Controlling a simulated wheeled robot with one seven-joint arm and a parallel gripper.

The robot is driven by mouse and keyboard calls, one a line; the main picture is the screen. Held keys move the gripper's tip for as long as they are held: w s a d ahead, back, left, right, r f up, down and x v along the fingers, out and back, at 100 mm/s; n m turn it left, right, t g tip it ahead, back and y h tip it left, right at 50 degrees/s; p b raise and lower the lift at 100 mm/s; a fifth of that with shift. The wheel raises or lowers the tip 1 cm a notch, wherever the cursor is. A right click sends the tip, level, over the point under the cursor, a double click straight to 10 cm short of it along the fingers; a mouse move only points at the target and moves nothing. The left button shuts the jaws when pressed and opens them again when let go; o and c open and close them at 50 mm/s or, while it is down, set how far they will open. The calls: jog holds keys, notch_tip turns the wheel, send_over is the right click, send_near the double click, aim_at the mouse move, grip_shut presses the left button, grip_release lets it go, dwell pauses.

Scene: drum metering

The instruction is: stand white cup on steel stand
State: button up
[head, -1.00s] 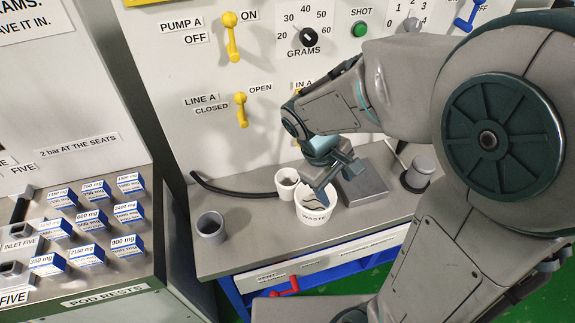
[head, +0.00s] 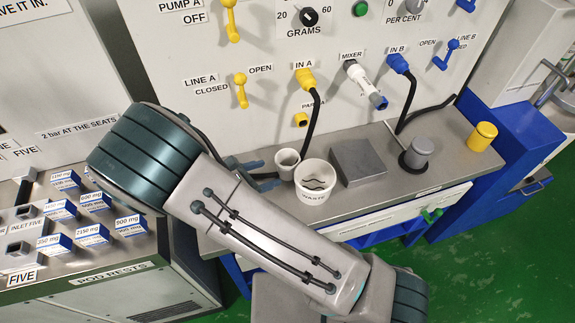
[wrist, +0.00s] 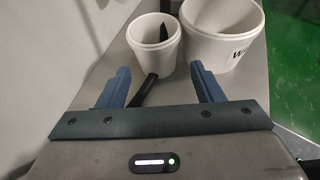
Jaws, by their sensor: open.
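The white cup (head: 287,157) stands upright on the steel bench, just left of the larger white WASTE tub (head: 315,174). It also shows in the wrist view (wrist: 153,52), ahead of the fingers. The steel stand (head: 358,162) is a low grey block right of the tub, and its top is bare. My gripper (head: 258,170) is low at the cup's left side, partly hidden by my arm. In the wrist view my gripper (wrist: 160,72) is open, with the cup beyond and roughly between the fingertips. Whether a finger touches it, I cannot tell.
A black hose (wrist: 144,90) lies between my fingers and reaches the cup's foot. A grey lidded pot (head: 417,152) and a yellow pot (head: 482,137) stand farther right. Cables hang from IN A and IN B behind. Pod rests (head: 110,258) stand at the left.

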aim_at(279, 169)
jog(key=shift+a+f, duration=0.1)
jog(key=shift+f, duration=0.1)
jog(key=shift+w+d+f+n+t, duration=0.15)
jog(key=shift+w+d+n+t, duration=0.05)
jog(key=shift+w+n+t, duration=0.1)
jog(key=p+x, duration=0.2)
jog(key=x, duration=0.4)
jog(key=shift+w+d+f, duration=0.15)
jog(key=shift+d+f, duration=0.05)
jog(key=c, duration=0.7)
jog(key=shift+r, duration=0.15)
